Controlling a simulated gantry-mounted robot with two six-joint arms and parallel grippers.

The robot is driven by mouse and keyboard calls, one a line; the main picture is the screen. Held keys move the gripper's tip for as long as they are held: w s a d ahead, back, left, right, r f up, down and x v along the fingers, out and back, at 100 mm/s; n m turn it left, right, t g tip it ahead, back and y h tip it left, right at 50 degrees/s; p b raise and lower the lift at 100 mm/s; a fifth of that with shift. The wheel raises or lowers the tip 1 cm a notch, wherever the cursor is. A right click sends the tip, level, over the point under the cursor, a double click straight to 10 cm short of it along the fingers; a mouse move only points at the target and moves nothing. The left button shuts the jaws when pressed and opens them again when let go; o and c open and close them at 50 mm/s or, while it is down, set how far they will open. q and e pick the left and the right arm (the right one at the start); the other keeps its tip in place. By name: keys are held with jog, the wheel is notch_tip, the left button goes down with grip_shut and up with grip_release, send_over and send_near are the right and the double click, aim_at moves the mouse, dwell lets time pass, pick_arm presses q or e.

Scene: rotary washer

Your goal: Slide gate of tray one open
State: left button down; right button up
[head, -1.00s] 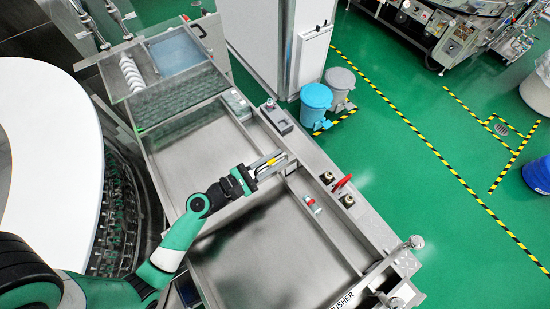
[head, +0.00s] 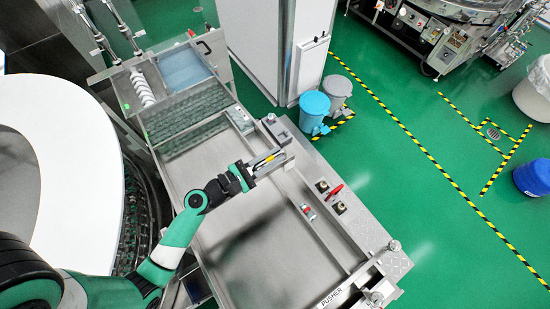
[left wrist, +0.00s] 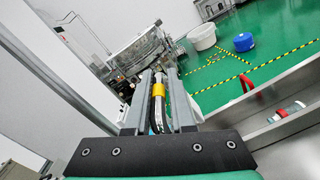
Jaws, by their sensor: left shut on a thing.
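My left gripper (head: 276,159) reaches over the long steel tray (head: 190,165) to its right-hand rail. It is shut on a yellow-marked handle (head: 268,158), which I take to be the gate's. In the left wrist view the yellow band (left wrist: 158,90) sits between the two grey fingers (left wrist: 158,105). The gate's own panel is hidden by the gripper and arm, so I cannot tell how far it stands open. My right gripper is not in view.
The white round machine (head: 70,190) is at left.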

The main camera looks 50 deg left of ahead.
pick_arm(q)
jog(key=shift+a+r, duration=0.15)
jog(key=shift+r, duration=0.4)
jog(key=shift+a+r, duration=0.15)
jog(key=shift+r, duration=0.35)
jog(key=shift+f, duration=0.1)
jog(key=c, duration=0.8)
grip_release()
jog(key=shift+a, duration=0.2)
jog(key=shift+c, duration=0.2)
jog(key=shift+d+f, duration=0.1)
